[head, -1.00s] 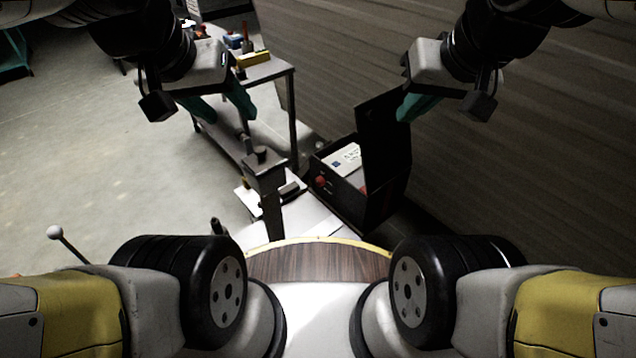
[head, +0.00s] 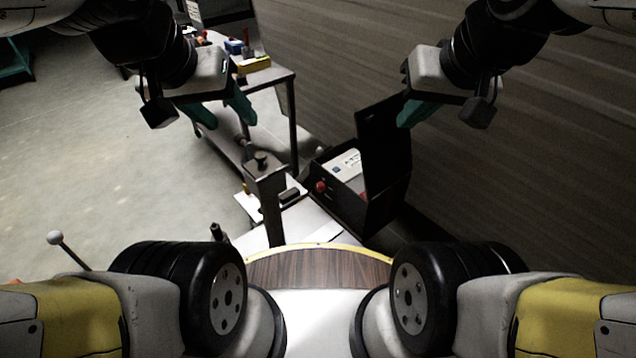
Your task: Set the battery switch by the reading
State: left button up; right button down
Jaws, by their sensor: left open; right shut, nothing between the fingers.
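A black box (head: 338,206) with its dark lid (head: 386,150) raised stands right of centre. Inside it is a pale labelled panel or battery top (head: 346,166) and a red knob (head: 320,187) at its left side. The lid hides part of the inside, and the label is too small to read. I cannot tell which part is the battery switch or the reading. My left gripper (head: 232,118) is open and empty, up and left of the box. My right gripper (head: 406,122) is shut and empty, beside the upper right edge of the raised lid.
A grey metal post (head: 264,180) stands left of the box, near a white surface with small items. Behind it a metal cart (head: 262,76) carries a blue item (head: 233,47) and a yellow item (head: 254,64). A wood-grain curved edge (head: 318,268) lies in front.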

aim_at(320, 187)
jog(key=u, duration=1.55)
jog(key=k+l+u, duration=0.1)
jog(key=l, duration=0.3)
jog(key=k+l+u, duration=0.15)
jog(key=k+l, duration=0.15)
jog(key=k+l+u, duration=0.1)
jog(key=l, duration=0.3)
jog(key=k, duration=0.1)
